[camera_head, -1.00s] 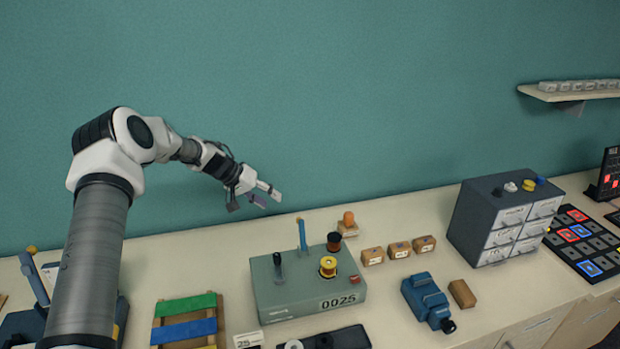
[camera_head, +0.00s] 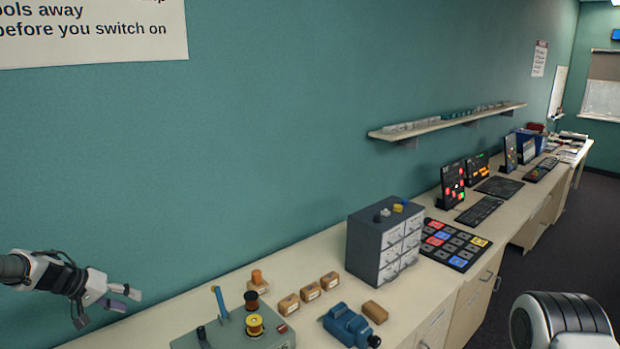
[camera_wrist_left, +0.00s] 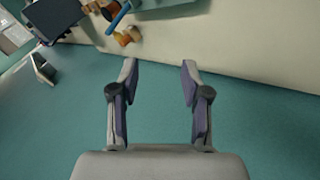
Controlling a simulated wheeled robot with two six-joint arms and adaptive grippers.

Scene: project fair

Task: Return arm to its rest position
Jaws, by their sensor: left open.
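My left gripper (camera_head: 128,299) is in the lower left of the head view, its arm coming in from the left edge. It is above the bench, in front of the teal wall, left of the grey-green box with spools (camera_head: 240,330). In the left wrist view its two fingers (camera_wrist_left: 157,84) stand apart with nothing between them. The bench top and wall show beyond them. Part of my right arm (camera_head: 562,322) shows at the lower right of the head view; its gripper is out of view.
The bench (camera_head: 321,247) runs along the wall. Small wooden blocks (camera_head: 309,292), a blue tool (camera_head: 350,325) and a grey drawer cabinet (camera_head: 362,247) stand on it. Farther right are a button pad (camera_head: 453,245) and upright panels. A wall shelf (camera_head: 447,122) hangs above. The air around the left gripper is clear.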

